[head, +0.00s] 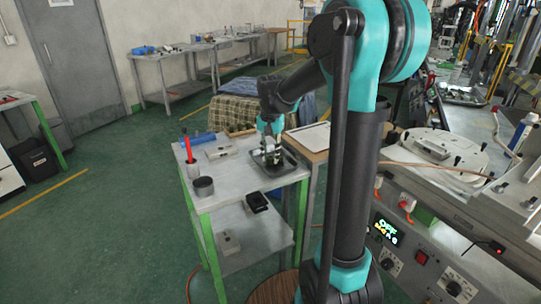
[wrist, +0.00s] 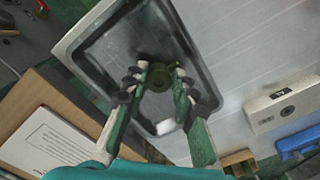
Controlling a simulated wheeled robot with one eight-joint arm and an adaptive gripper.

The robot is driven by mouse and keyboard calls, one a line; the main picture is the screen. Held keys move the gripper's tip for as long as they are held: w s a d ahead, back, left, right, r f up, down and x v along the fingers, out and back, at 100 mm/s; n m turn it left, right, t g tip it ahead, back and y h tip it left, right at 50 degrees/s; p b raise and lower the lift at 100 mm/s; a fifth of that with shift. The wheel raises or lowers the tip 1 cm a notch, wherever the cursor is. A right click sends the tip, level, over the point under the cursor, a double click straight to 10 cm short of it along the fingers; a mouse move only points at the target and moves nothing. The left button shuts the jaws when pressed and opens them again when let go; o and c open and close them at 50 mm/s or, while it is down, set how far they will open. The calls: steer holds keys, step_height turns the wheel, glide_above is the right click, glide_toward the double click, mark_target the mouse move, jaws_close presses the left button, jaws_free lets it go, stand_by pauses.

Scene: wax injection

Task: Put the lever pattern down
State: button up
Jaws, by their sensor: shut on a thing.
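My gripper (wrist: 158,88) is shut on a dark green, rounded piece, the lever pattern (wrist: 158,77), which shows between the fingertips in the wrist view. The gripper is over a dark-rimmed metal tray (wrist: 84,62). In the head view my gripper (head: 271,150) points down over the same tray (head: 283,171) on the green-legged table. Whether the pattern touches the tray floor cannot be told. A small pale thing (wrist: 167,127) lies in the tray near the fingers.
A brown board with a white sheet (head: 312,137) is beside the tray. The wax machine (head: 430,147) stands at right.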

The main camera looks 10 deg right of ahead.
mark_target(271, 158)
steer(key=shift+f, duration=0.1)
steer(key=o, duration=1)
steer(key=shift+c, duration=0.2)
step_height(271, 158, up, 12)
